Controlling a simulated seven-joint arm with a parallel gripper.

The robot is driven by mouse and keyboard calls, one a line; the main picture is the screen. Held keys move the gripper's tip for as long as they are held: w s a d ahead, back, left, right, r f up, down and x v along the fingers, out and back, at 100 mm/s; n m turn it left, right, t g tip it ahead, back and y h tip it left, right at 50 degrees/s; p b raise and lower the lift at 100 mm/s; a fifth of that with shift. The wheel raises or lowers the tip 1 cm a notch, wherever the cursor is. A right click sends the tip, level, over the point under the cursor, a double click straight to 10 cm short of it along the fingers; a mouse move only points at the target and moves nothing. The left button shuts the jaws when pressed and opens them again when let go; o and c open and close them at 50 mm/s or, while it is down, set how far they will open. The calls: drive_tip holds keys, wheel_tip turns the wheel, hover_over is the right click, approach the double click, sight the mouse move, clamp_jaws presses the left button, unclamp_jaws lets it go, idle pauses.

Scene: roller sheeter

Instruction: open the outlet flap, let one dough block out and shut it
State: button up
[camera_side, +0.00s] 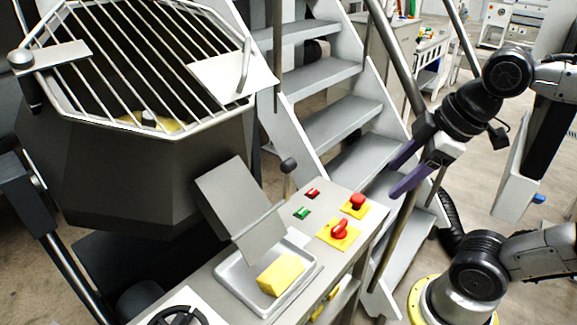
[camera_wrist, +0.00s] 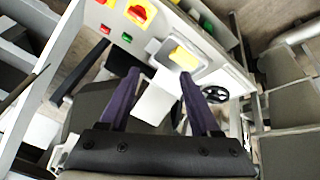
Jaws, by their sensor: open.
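The dark hopper (camera_side: 130,180) stands at the left in the side view, with pale dough (camera_side: 150,122) visible under its bar grid. A grey outlet plate (camera_side: 225,192) slopes down at its lower right to a chute lip (camera_side: 258,236). I cannot tell whether the flap is open or shut. A yellow dough block (camera_side: 281,275) lies in the metal tray (camera_side: 232,284) below the lip. The block also shows in the wrist view (camera_wrist: 184,57). A black-knobbed lever (camera_side: 289,166) stands behind the plate. My gripper (camera_side: 396,178) is open and empty, right of the lever and apart from it.
A panel with a red knob (camera_side: 340,229), a red button (camera_side: 357,202) and small green (camera_side: 302,213) and red (camera_side: 313,193) buttons lies between tray and gripper. Metal stairs (camera_side: 335,125) rise behind. A black handwheel (camera_side: 178,316) is at the front left.

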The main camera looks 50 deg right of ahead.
drive_tip(key=w+r+n, duration=0.4)
drive_tip(key=r+n, duration=0.1)
wheel_tip(320, 180, up, 3)
drive_tip(key=n+g, duration=0.3)
drive_tip(key=n, duration=0.4)
hover_over(290, 160)
drive_tip(key=s, duration=0.4)
drive_tip(key=x, duration=1.4)
drive_tip(key=shift+w, duration=0.45)
clamp_jaws()
